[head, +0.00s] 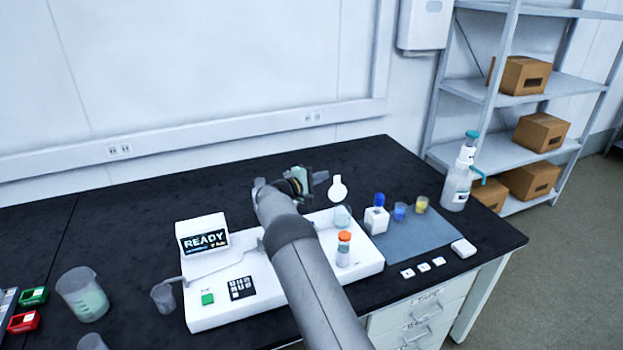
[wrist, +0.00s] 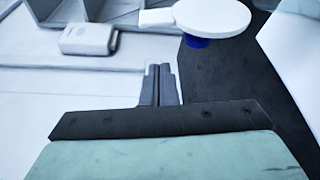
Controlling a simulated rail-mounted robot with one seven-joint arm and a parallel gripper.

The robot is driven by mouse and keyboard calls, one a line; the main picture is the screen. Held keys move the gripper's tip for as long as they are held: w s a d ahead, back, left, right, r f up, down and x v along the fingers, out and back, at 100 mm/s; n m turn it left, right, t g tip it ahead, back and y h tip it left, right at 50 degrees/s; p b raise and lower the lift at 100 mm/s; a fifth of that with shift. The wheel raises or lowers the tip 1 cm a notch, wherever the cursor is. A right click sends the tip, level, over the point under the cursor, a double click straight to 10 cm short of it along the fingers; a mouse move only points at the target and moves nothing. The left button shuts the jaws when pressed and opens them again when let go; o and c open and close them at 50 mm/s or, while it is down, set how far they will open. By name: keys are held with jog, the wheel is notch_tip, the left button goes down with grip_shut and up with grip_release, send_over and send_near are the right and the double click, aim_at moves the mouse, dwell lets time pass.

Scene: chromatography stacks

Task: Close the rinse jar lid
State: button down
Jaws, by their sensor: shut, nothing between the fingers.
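The rinse jar (head: 342,216) appears to be the small pale, clear jar at the back right of the white instrument. A round white lid with a small tab (head: 338,190) stands raised above it, open. In the wrist view a white disc with a tab (wrist: 212,18), apparently this lid, lies ahead and to the right of my fingers. The jar's body cannot be made out there. My gripper (wrist: 160,85) is shut and empty, apart from the lid. In the head view my gripper is left of the lid, its fingertips hard to make out.
The white instrument (head: 215,310) has a READY screen (head: 204,241) and keypad. An orange-capped vial (head: 344,250) stands near my forearm. Right of the jar are a blue-topped white holder (head: 377,219), small cups and a wash bottle (head: 459,180). Beakers (head: 82,294) stand at left.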

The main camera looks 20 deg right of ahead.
aim_at(336, 187)
jog(key=shift+s+d+r+p, duration=0.1)
jog(key=shift+s+d+p, duration=0.15)
jog(key=shift+s, duration=0.35)
jog(key=shift+s+d+r+p, duration=0.2)
jog(key=shift+s+p, duration=0.15)
jog(key=shift+s, duration=0.2)
jog(key=shift+s+d+r+p, duration=0.1)
jog(key=shift+s+d+p, duration=0.15)
jog(key=shift+s, duration=0.35)
jog(key=shift+a+f+b, duration=0.15)
jog(key=shift+a+b, duration=0.05)
jog(key=shift+b, duration=0.35)
